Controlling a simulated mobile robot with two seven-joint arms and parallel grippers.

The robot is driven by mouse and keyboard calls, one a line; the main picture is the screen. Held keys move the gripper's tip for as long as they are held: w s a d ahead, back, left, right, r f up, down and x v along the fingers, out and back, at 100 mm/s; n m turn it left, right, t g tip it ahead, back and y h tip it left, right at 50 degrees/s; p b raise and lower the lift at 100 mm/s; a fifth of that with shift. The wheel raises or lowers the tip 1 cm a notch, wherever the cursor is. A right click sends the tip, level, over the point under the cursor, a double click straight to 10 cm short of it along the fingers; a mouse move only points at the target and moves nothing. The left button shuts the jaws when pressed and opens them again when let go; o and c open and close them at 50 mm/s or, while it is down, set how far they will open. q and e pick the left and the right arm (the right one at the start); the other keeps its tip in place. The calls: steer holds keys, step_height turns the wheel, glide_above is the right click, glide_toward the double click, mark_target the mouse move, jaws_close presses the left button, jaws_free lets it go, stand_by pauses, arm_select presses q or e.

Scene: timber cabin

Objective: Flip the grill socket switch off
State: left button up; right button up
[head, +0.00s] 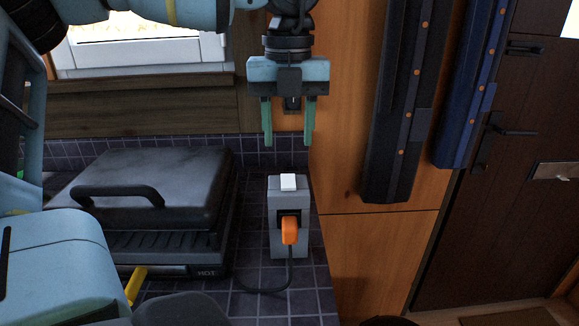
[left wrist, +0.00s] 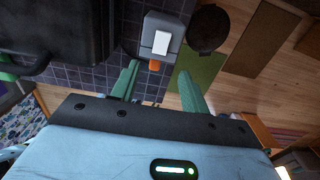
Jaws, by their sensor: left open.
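The grey grill socket (head: 274,214) stands on the tiled counter, with a white rocker switch (head: 288,182) on its top and an orange plug (head: 289,231) in its front. A dark cord runs from the plug toward the grill (head: 150,200), whose lid is down. My left gripper (head: 288,138) is open and empty, pointing down above and behind the switch, apart from it. In the left wrist view, the socket (left wrist: 149,51) and its switch (left wrist: 161,43) lie beyond the left gripper's fingertips (left wrist: 158,70). The switch position cannot be told. My right gripper is not in view.
The grill's handle (head: 118,190) stands left of the socket. A wooden panel (head: 345,150) rises at the right of the counter, with black and blue long cases (head: 398,100) on it. A window (head: 145,50) is behind. A dark door (head: 520,160) is at the right.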

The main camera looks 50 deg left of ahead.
mark_target(288, 184)
arm_select(q)
steer(key=shift+f, duration=3.95)
steer(key=shift+c, duration=0.4)
steer(key=c, duration=0.9)
steer(key=shift+w+a+r+g+h, duration=0.1)
steer(key=shift+w+a+g+h, duration=0.1)
steer(key=shift+g+h, duration=0.35)
steer(key=shift+w+a+r+g+h, duration=0.15)
steer(key=shift+g+h, duration=0.2)
steer(key=shift+h, duration=0.3)
steer(key=shift+s+f, duration=0.1)
jaws_close()
jaws_free()
steer(key=o, duration=1)
steer(key=shift+v, duration=3.95)
